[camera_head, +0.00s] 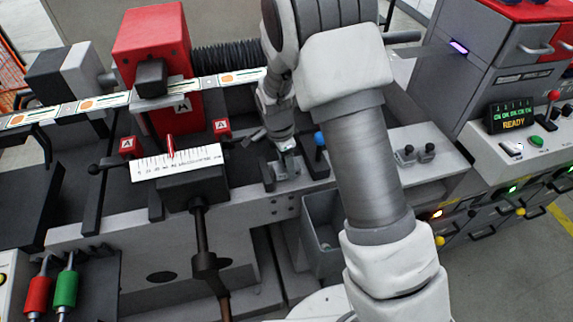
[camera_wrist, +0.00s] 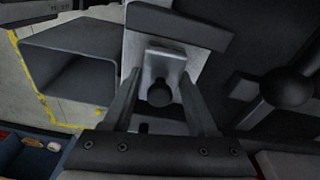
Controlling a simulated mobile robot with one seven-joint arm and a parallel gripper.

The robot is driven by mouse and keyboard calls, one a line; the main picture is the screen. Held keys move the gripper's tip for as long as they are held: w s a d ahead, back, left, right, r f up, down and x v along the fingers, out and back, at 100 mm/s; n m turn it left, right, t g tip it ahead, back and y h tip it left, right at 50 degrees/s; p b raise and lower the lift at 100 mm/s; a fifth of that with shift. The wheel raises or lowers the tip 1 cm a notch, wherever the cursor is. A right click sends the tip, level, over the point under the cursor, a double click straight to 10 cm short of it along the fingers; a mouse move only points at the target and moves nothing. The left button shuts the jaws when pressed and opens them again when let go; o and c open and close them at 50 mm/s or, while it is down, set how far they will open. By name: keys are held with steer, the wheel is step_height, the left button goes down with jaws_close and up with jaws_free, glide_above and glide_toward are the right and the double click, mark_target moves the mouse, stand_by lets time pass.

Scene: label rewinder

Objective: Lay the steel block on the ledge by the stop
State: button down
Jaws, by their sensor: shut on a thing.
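The steel block (camera_wrist: 163,62) is a light grey metal piece between the fingertips of my gripper (camera_wrist: 160,80) in the wrist view. A dark round knob shows in front of it. My gripper is shut on the block. In the head view my gripper (camera_head: 286,145) points down over a small light ledge (camera_head: 291,170) between dark bars. The light ledge surface also shows behind the block in the wrist view (camera_wrist: 133,48). A dark bar (camera_wrist: 180,25), possibly the stop, lies just beyond the block. I cannot tell whether the block touches the ledge or the bar.
An open grey bin (camera_head: 322,215) lies just below the ledge; it also shows in the wrist view (camera_wrist: 75,62). A blue-knobbed lever (camera_head: 320,139) stands close right of my gripper. A white scale plate (camera_head: 178,163) and red marked blocks (camera_head: 221,127) are at left.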

steer(key=shift+f, duration=0.45)
steer(key=shift+f, duration=0.2)
steer(key=shift+c, duration=0.9)
jaws_free()
steer(key=shift+r, duration=0.1)
